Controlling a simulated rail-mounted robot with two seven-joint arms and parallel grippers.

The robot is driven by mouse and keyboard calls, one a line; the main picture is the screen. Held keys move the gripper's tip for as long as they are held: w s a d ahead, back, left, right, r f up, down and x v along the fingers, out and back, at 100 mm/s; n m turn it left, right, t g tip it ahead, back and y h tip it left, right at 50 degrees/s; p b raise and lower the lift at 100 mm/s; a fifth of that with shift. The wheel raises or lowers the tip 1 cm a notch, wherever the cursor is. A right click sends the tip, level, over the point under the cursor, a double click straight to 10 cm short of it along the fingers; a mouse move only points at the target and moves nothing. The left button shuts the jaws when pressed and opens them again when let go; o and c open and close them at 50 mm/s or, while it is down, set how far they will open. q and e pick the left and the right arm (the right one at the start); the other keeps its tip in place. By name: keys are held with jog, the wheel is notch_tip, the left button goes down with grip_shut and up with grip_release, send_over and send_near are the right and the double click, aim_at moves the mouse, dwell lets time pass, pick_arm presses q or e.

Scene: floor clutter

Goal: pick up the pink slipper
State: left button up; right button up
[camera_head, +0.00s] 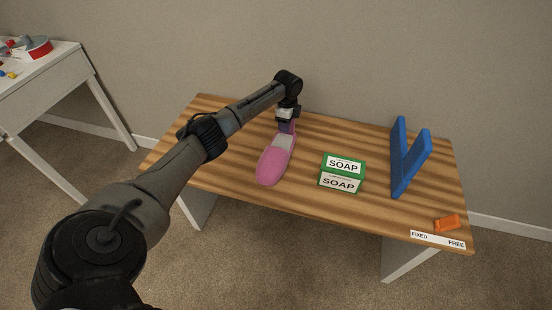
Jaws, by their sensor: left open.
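The pink slipper (271,167) lies on the striped wooden table, left of the soap box, with its rounded toe toward the front edge. Its greyish opening (283,143) faces up and its heel end points to the back. My left gripper (287,126) points down at the heel end of the slipper. It is open. The fingers look small and dark here, and I cannot tell whether they touch the slipper. My right gripper is not in view.
A green and white soap box (341,174) stands right of the slipper. A blue V-shaped stand (408,160) is farther right. An orange block (447,223) and a "FIXED FREE" label (437,240) are at the front right corner. A white desk (45,70) stands at left.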

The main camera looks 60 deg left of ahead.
pick_arm(q)
grip_shut()
dwell(0.3)
jog(key=shift+r, duration=0.15)
